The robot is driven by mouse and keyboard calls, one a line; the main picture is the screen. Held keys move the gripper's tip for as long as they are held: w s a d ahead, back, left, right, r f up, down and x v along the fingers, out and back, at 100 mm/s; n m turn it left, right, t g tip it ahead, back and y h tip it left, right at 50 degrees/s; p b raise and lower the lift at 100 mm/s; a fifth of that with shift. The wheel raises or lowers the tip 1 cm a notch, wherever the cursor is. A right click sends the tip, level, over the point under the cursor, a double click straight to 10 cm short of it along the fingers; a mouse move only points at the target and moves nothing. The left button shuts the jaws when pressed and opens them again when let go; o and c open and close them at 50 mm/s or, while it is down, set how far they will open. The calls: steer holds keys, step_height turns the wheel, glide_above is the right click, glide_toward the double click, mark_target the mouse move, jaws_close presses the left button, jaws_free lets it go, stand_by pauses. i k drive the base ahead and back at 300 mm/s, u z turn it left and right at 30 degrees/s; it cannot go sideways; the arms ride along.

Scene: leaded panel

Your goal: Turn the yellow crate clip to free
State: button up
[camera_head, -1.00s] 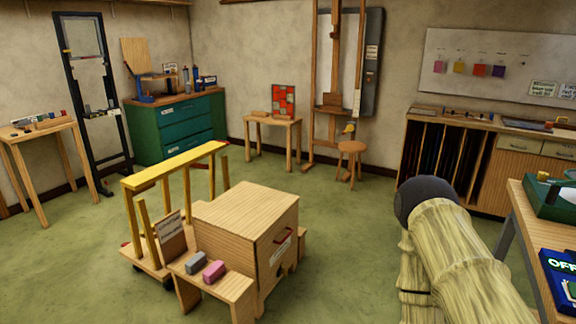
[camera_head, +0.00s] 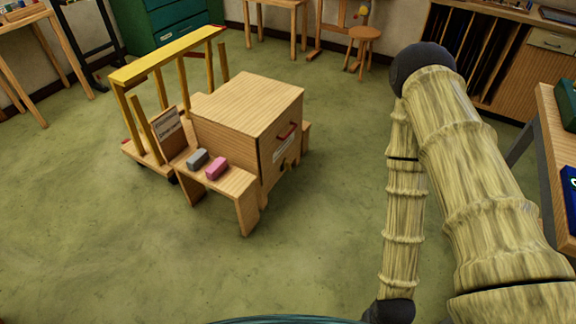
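A light wooden crate (camera_head: 243,103) stands on the green floor left of centre. Its right-hand face carries a red handle (camera_head: 287,131) and a white label (camera_head: 283,149). A small dark and yellowish detail (camera_head: 285,166) sits low on that face, below the label; it is too small to tell whether it is the yellow clip or how it is turned. My arm shows at the right, well apart from the crate. My gripper is not in view.
A wooden bench (camera_head: 236,183) with a grey block (camera_head: 197,159) and a pink block (camera_head: 216,168) stands before the crate. A yellow-railed trolley (camera_head: 170,55) is on its left. A workbench (camera_head: 548,125) stands at the right. Floor in front is clear.

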mark_target(287, 166)
steer(key=u, duration=0.5)
steer(key=k, duration=1.15)
steer(key=z, duration=0.6)
steer(key=i, duration=0.8)
steer(key=z, duration=0.45)
steer(key=i, duration=0.8)
steer(key=u, duration=1.05)
steer(key=i, duration=0.6)
steer(key=u, duration=0.75)
